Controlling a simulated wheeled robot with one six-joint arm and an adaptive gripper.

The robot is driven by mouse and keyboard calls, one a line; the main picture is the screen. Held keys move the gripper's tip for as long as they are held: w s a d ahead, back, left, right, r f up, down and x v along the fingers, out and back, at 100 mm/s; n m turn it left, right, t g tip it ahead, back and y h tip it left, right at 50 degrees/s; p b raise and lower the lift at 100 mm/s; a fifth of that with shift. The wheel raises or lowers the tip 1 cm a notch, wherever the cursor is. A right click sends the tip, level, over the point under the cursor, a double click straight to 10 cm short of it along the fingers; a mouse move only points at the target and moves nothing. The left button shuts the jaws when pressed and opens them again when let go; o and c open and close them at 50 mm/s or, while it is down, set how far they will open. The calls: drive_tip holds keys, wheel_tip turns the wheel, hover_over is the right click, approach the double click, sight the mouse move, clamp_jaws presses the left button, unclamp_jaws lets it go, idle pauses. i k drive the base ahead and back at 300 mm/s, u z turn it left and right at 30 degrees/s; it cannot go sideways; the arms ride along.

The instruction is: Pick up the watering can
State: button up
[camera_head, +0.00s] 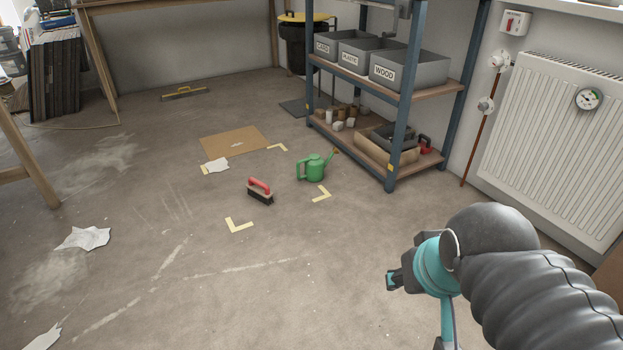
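A green watering can (315,168) stands upright on the concrete floor in the middle of the head view. Its spout points to the upper right, toward the shelf, and its handle is on the left. My gripper (391,281) is at the lower right, well apart from the can and nearer to the camera. Only a small dark part of the gripper shows beyond the teal wrist, so I cannot tell whether its fingers are open or shut.
A red-handled brush (260,190) lies left of the can, among yellow corner marks (238,225). Cardboard (235,139) lies behind. A blue-post shelf (400,130) stands close on the right, with a radiator (555,140) beyond. Crumpled paper (85,238) lies left. The front floor is mostly clear.

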sight(314, 165)
drive_tip(key=u, duration=0.7)
drive_tip(key=i, duration=0.95)
drive_tip(key=u, duration=0.55)
drive_tip(key=i, duration=1.25)
drive_tip(key=z, duration=1.1)
drive_tip(key=i, duration=0.75)
drive_tip(key=z, duration=0.7)
